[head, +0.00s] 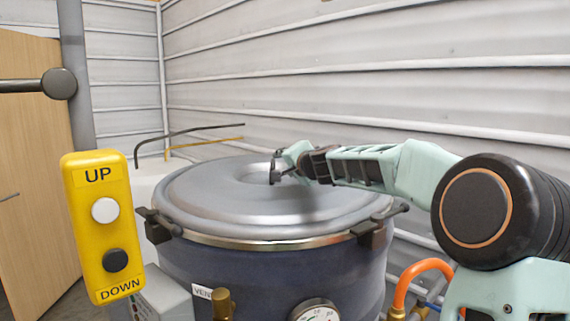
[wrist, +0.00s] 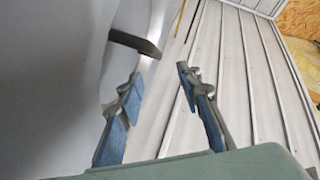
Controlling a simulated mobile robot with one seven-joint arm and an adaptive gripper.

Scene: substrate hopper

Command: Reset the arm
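My arm reaches in from the right in the head view, over the grey domed lid (head: 225,200) of the dark blue round hopper (head: 260,270). My gripper (head: 283,166) is small there, above the middle of the lid; I cannot tell whether it touches it. In the wrist view my gripper (wrist: 158,75) is open, its two blue-padded fingers apart with nothing between them. A dark bar-like part (wrist: 135,43) shows just beyond the left fingertip, beside a smooth grey surface. The lid lies flat on the hopper rim.
A yellow UP/DOWN button box (head: 98,228) stands at front left. Dark clamps (head: 372,232) sit on the hopper rim. A pressure gauge (head: 316,311) and an orange hose (head: 420,271) are low in front. A ribbed white wall (head: 400,90) closes the back; a wooden door (head: 35,160) is left.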

